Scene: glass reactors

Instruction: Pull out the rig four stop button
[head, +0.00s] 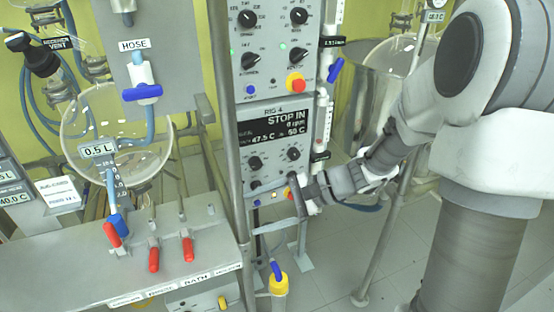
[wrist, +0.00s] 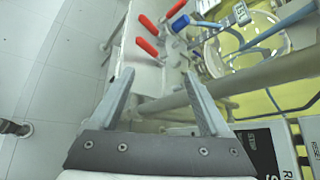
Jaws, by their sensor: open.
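The rig four panel (head: 272,148) stands mid-picture in the head view, with a lit display reading "STOP IN", "0 rpm", 47.5 C and 60 C. A small red and yellow part, seemingly its stop button (head: 290,194), shows at the panel's lower right edge, partly hidden by my gripper (head: 298,199). My gripper is at the panel's lower right. In the wrist view my gripper (wrist: 158,88) is open, with nothing held between its fingers. The panel's dark display edge (wrist: 280,150) shows there at lower right. I cannot make out the stop button in that view, nor whether I touch it.
A similar panel above carries its own red button on yellow (head: 296,82). Red-handled valves (head: 153,260) stand on the grey bench at left. A metal post (head: 228,120) runs beside the panel. A blue-handled yellow valve (head: 278,283) is below. Glass vessels stand behind.

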